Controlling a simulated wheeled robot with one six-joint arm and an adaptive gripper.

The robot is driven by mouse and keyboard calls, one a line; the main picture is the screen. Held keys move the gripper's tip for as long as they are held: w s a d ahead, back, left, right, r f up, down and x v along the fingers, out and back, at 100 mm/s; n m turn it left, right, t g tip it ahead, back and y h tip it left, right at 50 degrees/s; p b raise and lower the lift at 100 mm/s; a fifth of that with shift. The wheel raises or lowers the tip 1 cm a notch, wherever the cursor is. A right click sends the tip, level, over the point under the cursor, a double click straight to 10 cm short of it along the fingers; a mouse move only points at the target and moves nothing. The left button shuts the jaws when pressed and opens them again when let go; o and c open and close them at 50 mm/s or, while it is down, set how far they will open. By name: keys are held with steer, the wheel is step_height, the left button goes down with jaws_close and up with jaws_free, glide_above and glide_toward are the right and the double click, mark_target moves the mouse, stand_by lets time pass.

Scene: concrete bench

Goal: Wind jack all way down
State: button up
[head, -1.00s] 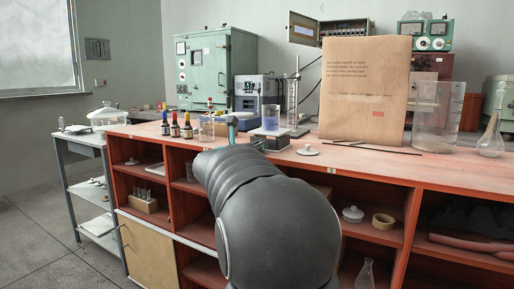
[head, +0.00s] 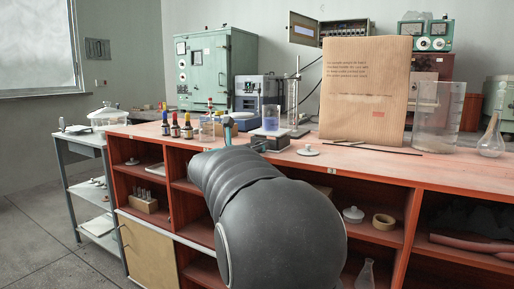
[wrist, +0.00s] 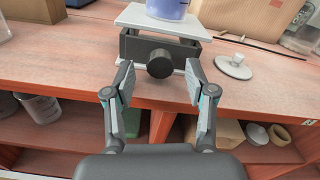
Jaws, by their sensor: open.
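The lab jack (wrist: 190,48) stands on the red bench top, with a pale top plate and a dark frame. Its round black knob (wrist: 160,65) faces my wrist camera. A beaker of blue-violet liquid (wrist: 167,8) stands on the plate, cut off by the top edge. My gripper (wrist: 159,75) is open, its fingertips on either side of the knob with gaps showing; I cannot tell how deep they reach. In the head view the jack (head: 270,142) and beaker (head: 270,120) show just beyond my arm, which hides the gripper's grasp.
A white lid (head: 308,150) and thin dark rods (head: 376,147) lie right of the jack. A cardboard package (head: 365,90) and large beaker (head: 438,115) stand further right. Dropper bottles (head: 175,128) stand left. Open shelves lie below the bench edge.

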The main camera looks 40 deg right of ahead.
steer(key=v, duration=1)
steer(key=shift+a, duration=0.2)
steer(key=shift+s, duration=0.1)
